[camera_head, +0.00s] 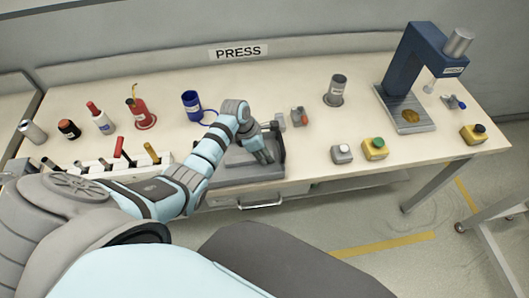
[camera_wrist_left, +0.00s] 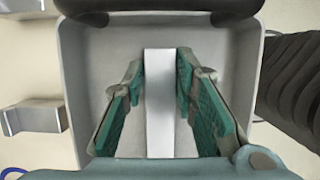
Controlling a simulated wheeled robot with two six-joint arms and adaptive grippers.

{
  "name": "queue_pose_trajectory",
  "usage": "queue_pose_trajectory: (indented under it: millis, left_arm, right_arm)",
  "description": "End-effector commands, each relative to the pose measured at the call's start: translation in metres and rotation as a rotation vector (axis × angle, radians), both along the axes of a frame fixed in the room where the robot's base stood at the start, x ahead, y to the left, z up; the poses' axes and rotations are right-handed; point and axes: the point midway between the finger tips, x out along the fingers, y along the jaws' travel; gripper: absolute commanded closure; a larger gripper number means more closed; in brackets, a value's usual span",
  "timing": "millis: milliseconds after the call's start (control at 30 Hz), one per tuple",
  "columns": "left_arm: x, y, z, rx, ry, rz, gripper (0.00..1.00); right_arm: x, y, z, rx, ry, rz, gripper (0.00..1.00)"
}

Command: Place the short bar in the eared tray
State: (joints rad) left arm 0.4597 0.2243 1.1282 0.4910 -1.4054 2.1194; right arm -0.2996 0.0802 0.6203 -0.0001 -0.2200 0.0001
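The short bar (camera_wrist_left: 160,110) is a pale, narrow block in the left wrist view, inside the grey walls of a tray (camera_wrist_left: 82,70). My left gripper (camera_wrist_left: 160,85) is open around it, with one green pad on each side and narrow gaps at the tips. Whether the bar rests on the tray floor I cannot tell. In the head view my left gripper (camera_head: 264,157) points down over the dark grey tray (camera_head: 235,176) near the table's front edge, and the arm hides part of the tray. The bar does not show clearly there. My right gripper is not in view.
A rack with tools (camera_head: 110,168) is at the left. A grey cup (camera_head: 335,90), button boxes (camera_head: 375,149) and a blue press (camera_head: 410,75) are at the right.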

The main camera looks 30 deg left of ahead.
Motion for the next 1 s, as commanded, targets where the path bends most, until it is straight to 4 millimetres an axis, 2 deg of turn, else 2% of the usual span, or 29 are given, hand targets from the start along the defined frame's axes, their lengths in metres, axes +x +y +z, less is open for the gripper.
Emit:
queue_pose_trajectory:
  millis: [33,100,467,567,833,1000]
  left_arm:
    - [0.000,0.000,0.000,0.000,0.001,0.000,0.63]
    - [0.000,0.000,0.000,0.000,0.002,-0.001,0.55]
    - [-0.001,0.001,0.006,0.000,0.001,0.000,0.55]
    - [-0.003,0.005,0.021,0.001,0.000,0.000,0.55]
    - [-0.019,0.024,0.090,0.002,-0.001,-0.002,0.55]
    - [-0.025,0.031,0.113,0.000,0.001,0.000,0.55]
  right_arm:
    - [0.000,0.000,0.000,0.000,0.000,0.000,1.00]
    - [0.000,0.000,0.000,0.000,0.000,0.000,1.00]
    - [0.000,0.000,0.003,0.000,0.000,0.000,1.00]
    - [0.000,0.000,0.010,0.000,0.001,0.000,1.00]
    - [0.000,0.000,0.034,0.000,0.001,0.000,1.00]
    - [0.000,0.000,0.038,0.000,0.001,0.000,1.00]
